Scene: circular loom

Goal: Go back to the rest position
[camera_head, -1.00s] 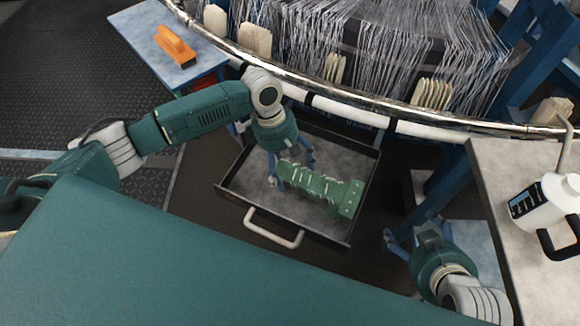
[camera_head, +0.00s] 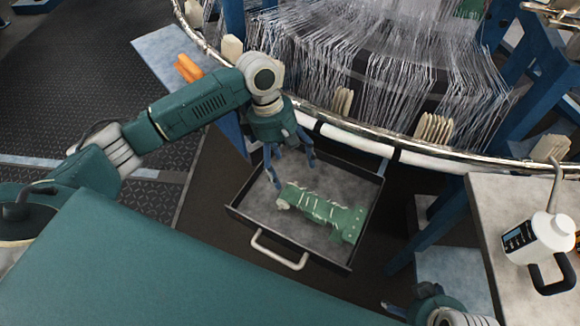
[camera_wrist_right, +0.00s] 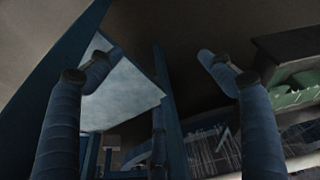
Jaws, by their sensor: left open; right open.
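My left gripper (camera_head: 293,174) is open and empty over the back left part of the open drawer (camera_head: 262,203). Its fingers point down, and a green part (camera_head: 325,213) with white ridges lies in the drawer just in front of them. My right gripper (camera_head: 412,306) is at the bottom edge of the head view, partly cut off. In the right wrist view its two blue fingers (camera_wrist_right: 152,55) are spread wide with nothing between them. The green part also shows at the right edge of that view (camera_wrist_right: 298,93).
The loom's metal ring (camera_head: 330,122) with its white threads curves behind the drawer. A blue-framed table with an orange tool (camera_head: 188,68) stands at the back left.

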